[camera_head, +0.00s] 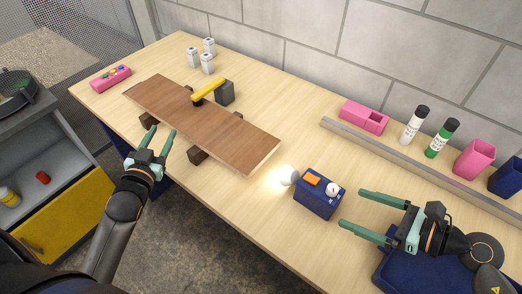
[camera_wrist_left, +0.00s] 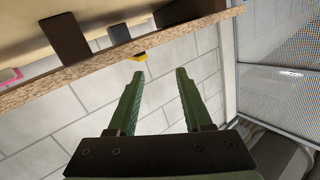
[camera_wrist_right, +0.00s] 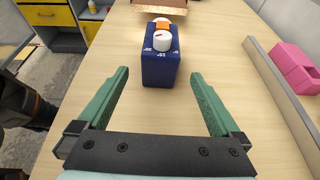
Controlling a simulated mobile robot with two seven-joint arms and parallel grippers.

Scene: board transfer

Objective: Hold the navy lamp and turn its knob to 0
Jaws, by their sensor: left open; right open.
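The navy lamp (camera_head: 318,197) is a box on the table, with a glowing bulb (camera_head: 289,175) at its left end. On its top are an orange block (camera_head: 312,179) and a white knob (camera_head: 332,189). My right gripper (camera_head: 350,208) is open and empty, just right of the lamp, its fingers pointing at it. In the right wrist view the lamp (camera_wrist_right: 160,70) stands ahead between the finger lines, with the knob (camera_wrist_right: 162,41) and white markings on top. The knob's exact setting is too small to tell. My left gripper (camera_head: 157,143) is open and empty near the table's front edge.
A brown board (camera_head: 205,125) rests on dark blocks left of the lamp, with a yellow-handled tool (camera_head: 208,90) behind it. A grey rail (camera_head: 415,170), pink box (camera_head: 364,116) and two bottles (camera_head: 413,125) stand at the back right. A navy tray (camera_head: 400,275) lies under my right arm.

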